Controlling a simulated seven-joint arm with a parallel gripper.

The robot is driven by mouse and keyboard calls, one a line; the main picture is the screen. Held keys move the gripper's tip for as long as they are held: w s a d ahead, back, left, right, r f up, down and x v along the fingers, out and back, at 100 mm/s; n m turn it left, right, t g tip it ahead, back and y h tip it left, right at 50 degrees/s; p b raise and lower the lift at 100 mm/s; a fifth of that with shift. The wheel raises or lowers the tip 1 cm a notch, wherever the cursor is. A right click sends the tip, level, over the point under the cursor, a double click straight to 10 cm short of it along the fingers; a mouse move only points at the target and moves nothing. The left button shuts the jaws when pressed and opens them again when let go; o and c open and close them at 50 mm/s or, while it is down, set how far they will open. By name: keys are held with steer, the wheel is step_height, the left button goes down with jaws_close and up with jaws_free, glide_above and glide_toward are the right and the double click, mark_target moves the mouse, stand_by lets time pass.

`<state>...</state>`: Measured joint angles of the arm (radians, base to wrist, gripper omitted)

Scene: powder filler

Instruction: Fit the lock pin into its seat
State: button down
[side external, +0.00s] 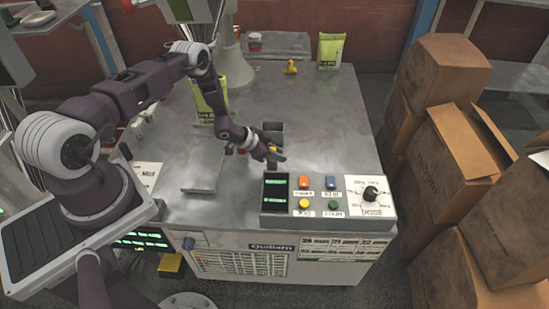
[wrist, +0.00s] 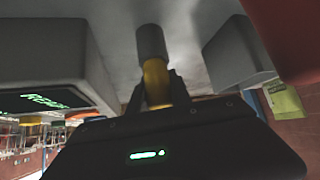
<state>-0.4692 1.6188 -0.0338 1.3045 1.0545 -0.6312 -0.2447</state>
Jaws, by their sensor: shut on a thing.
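My gripper (wrist: 158,97) is shut on the yellow lock pin (wrist: 155,75), with one dark finger on each side of it. In the wrist view a grey cylinder (wrist: 150,42) continues from the pin's far end. I cannot tell whether it is part of the pin or the seat. The pin is too small there to make out surely. I cannot identify the seat with certainty.
The control box (side external: 330,218) with buttons and a dose knob stands at the table's front right. A grey block (wrist: 237,55) is close on the right in the wrist view. Yellow-green bags (side external: 330,50) and a small yellow object (side external: 291,67) stand farther back. The table's right side is clear.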

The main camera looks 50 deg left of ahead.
step_height(320, 180, up, 9)
steer(key=a+n+y, duration=0.7)
steer(key=a+n, duration=0.2)
steer(key=a, duration=0.8)
steer(key=shift+w+a, duration=0.2)
steer(key=shift+a, duration=0.1)
steer(key=shift+f, duration=0.1)
steer(key=shift+f, duration=4.2)
steer(key=shift+s+d+f, duration=0.1)
steer(key=shift+f, duration=0.05)
